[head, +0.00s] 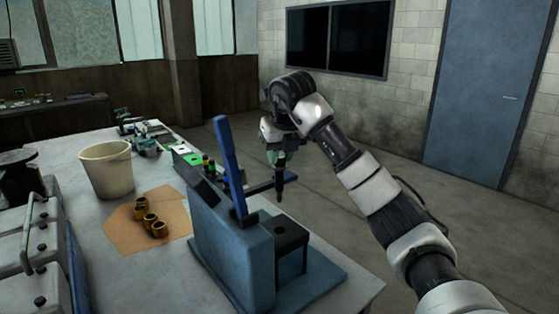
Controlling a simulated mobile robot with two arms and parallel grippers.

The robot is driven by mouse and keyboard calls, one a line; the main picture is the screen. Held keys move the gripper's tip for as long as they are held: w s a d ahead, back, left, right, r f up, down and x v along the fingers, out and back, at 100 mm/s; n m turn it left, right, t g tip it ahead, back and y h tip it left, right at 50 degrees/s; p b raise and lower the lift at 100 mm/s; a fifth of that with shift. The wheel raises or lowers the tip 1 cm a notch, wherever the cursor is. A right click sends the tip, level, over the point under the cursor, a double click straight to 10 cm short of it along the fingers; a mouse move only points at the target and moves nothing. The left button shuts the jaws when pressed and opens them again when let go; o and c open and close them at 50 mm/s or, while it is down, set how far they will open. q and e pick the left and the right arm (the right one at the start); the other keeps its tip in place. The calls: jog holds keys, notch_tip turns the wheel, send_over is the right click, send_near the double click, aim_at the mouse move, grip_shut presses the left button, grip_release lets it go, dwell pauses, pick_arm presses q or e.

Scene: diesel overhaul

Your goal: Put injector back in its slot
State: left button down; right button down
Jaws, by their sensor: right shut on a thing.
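My right gripper (277,153) points down beyond the blue bench device and is shut on the injector (281,184). The injector is dark and slim and hangs nearly upright, its tip pointing down. In the picture its tip is above the dark-topped block (290,234) of the blue device (232,250); I cannot tell the gap in depth. A dark horizontal arm of the device passes close to the injector; whether they touch is unclear. No empty injector slot can be clearly made out. My left gripper is out of view.
A blue lever (228,155) stands up from the device. Open floor lies right of the table.

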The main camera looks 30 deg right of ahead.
jog(key=c, duration=1.5)
grip_release()
grip_shut()
jog(key=shift+r, duration=0.1)
jog(key=shift+p, duration=0.3)
